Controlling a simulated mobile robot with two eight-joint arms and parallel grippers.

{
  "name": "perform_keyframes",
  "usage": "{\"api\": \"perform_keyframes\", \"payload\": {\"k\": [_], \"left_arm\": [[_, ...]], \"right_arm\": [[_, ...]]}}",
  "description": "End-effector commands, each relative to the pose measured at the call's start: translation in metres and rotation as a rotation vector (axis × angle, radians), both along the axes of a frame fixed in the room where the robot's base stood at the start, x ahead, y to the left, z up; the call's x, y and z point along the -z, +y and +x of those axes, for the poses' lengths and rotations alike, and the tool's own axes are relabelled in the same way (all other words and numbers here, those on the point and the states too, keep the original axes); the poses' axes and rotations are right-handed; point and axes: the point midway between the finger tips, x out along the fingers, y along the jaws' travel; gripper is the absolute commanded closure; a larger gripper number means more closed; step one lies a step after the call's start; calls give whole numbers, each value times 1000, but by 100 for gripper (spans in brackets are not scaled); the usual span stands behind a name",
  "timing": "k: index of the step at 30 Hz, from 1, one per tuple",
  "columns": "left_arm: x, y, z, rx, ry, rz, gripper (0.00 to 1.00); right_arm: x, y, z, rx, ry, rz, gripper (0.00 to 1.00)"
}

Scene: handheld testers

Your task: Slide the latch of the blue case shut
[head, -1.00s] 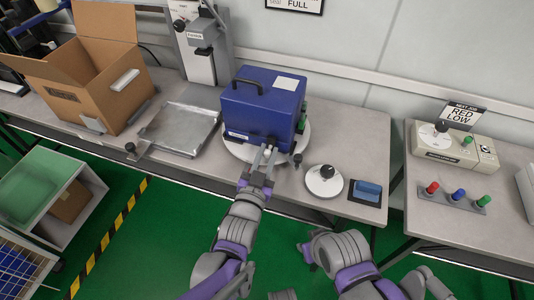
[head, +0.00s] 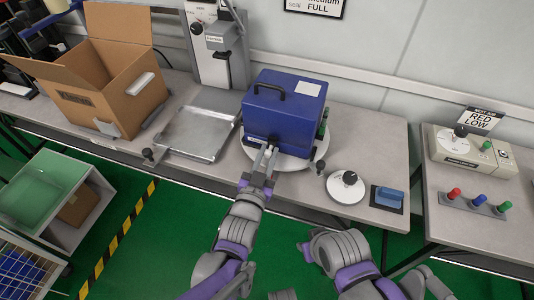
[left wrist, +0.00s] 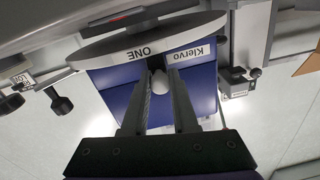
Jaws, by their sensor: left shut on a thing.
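The blue case (head: 283,108) stands upright on a round white turntable (head: 290,163), with a black handle on top. My left gripper (head: 267,153) is at the lower front of the case. In the left wrist view its two fingers (left wrist: 160,92) are on either side of a small pale knob (left wrist: 158,79), which I take as the latch knob, and are shut on it. A dark part shows just behind the knob. The fingers hide much of the latch, and I cannot tell how far it is slid. My right arm shows at the lower right; its gripper is not in view.
A metal tray (head: 197,134) and an open cardboard box (head: 108,88) are left of the case. A white disc with a black knob (head: 346,187) and a blue block on a dark pad (head: 387,197) are to the right. A press (head: 210,45) stands behind.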

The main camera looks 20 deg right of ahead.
Motion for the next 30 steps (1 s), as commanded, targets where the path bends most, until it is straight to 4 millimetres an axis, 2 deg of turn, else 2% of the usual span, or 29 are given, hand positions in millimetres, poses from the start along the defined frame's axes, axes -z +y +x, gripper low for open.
{"api": "perform_keyframes", "payload": {"k": [7,8,12,13,23,26,30], "left_arm": [[0,3,3,-7,-1,1,100],[0,3,3,-7,-1,1,70],[0,3,2,-6,0,1,44],[0,2,2,-5,0,1,43],[0,3,-1,-4,0,1,43],[0,9,-10,-4,0,1,43],[-1,23,-33,-4,-1,2,43]], "right_arm": [[0,0,0,0,0,0,65],[0,0,0,0,0,0,65],[0,0,0,0,0,0,65],[0,0,0,0,0,0,65],[0,0,0,0,0,0,65],[-1,0,0,0,0,0,65],[-4,0,-1,0,-1,0,65]]}}
